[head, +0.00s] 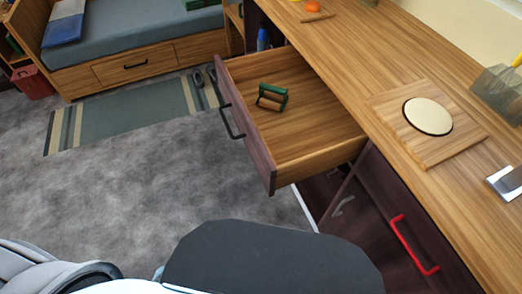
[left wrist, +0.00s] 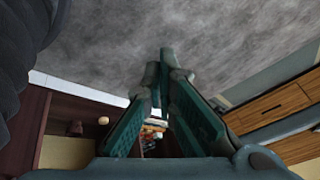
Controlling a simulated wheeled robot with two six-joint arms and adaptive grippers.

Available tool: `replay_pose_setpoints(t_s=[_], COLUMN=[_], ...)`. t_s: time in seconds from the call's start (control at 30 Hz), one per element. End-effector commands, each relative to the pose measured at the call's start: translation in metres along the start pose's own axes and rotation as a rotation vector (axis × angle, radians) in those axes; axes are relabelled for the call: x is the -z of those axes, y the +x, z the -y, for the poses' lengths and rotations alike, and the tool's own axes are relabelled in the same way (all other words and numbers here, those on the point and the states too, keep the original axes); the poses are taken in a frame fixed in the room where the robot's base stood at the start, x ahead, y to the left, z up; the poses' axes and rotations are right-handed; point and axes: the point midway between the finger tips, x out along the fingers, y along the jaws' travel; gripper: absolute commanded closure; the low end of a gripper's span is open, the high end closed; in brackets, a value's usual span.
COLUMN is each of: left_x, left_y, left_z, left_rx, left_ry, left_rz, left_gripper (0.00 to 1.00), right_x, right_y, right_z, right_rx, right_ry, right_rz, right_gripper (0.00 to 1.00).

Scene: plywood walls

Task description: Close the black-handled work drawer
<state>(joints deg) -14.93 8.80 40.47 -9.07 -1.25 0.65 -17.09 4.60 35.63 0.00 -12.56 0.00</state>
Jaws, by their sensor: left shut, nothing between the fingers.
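The work drawer (head: 243,128) is pulled well out from under the wooden worktop in the head view. Its dark front carries a black handle (head: 231,122) and faces left over the floor. A small green and brown object (head: 272,97) is inside on the drawer's bottom. My left gripper (left wrist: 160,80) shows only in the left wrist view. Its teal fingers meet at the tips, shut and empty, with grey floor beyond them. I cannot tell its distance from the drawer. My right gripper is in neither view.
Below the worktop (head: 345,60) are dark fronts with a red handle (head: 413,244) and a grey handle (head: 343,205). A bed with drawers (head: 150,62) and a striped rug (head: 130,112) lie at the back left. The grey floor (head: 130,185) left of the drawer is clear.

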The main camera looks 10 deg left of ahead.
Motion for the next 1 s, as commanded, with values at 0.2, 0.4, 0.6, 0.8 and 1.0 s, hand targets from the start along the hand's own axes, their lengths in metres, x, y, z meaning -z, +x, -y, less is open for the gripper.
replay_pose_setpoints(t_s=[0.2,0.4,0.6,0.8,1.0], left_x=[0.277,0.352,0.362,0.391,0.420], left_y=[-0.047,-0.172,-0.187,-0.182,-0.177], left_z=[0.101,0.057,0.037,0.007,-0.024], left_rx=[0.248,0.289,0.272,0.272,0.272], left_ry=[0.707,1.469,1.564,1.556,1.555], left_rz=[-0.926,-1.579,-1.650,-1.649,-1.647], left_gripper=[1.00,1.00,1.00,1.00,1.00], right_x=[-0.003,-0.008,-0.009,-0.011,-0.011], right_y=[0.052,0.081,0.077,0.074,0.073], right_z=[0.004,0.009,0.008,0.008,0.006], right_rx=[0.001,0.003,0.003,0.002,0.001], right_ry=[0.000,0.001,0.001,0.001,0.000], right_rz=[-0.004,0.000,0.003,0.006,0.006], right_gripper=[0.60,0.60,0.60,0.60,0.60])
